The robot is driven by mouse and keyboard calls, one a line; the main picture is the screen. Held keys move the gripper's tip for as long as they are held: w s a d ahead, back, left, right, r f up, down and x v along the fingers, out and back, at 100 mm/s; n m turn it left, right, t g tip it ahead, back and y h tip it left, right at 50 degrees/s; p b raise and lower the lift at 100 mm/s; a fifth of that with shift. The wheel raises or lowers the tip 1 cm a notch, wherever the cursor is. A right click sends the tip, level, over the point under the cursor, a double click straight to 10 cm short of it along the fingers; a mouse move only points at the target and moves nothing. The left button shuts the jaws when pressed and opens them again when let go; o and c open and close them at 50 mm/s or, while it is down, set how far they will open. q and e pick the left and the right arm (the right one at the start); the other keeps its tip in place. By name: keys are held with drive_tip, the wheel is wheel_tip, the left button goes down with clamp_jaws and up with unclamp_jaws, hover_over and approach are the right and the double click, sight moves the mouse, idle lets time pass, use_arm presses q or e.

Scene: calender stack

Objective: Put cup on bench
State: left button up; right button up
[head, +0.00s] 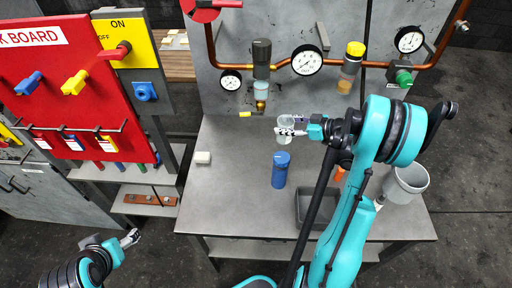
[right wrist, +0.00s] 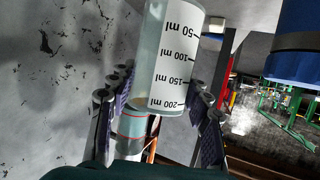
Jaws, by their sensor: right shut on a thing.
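A clear measuring cup (head: 284,140) with a white millilitre scale is held between the fingers of my right gripper (head: 291,131). The cup also fills the middle of the right wrist view (right wrist: 174,62), with a finger on each side. In the head view it is over the rear middle of the grey bench (head: 230,165); I cannot tell whether its base touches the top. My left gripper (head: 130,238) is low at the left, away from the bench, with no object seen in it; its finger gap is too small to judge.
A blue bottle (head: 280,172) stands in front of the cup. A grey tray (head: 308,208), partly behind my right arm, and a grey bucket (head: 404,185) are to the right. A small white block (head: 203,158) lies left. Gauges and copper pipes line the back panel. The left bench front is clear.

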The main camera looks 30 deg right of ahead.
drive_tip(key=shift+w+f+b, duration=0.15)
drive_tip(key=shift+f+b, duration=0.2)
drive_tip(key=shift+f, duration=0.25)
drive_tip(key=w+a+f+b, duration=0.1)
drive_tip(key=w+f+b, duration=0.1)
drive_tip(key=w+f, duration=0.1)
drive_tip(key=w+a+f+b, duration=0.1)
drive_tip(key=w+f, duration=0.3)
drive_tip(key=w+a+f+b, duration=0.2)
drive_tip(key=w+f, duration=0.2)
drive_tip(key=shift+w+f+b, duration=0.1)
drive_tip(key=shift+b, duration=0.25)
drive_tip(key=o, duration=1.1)
drive_tip(key=shift+o, duration=0.2)
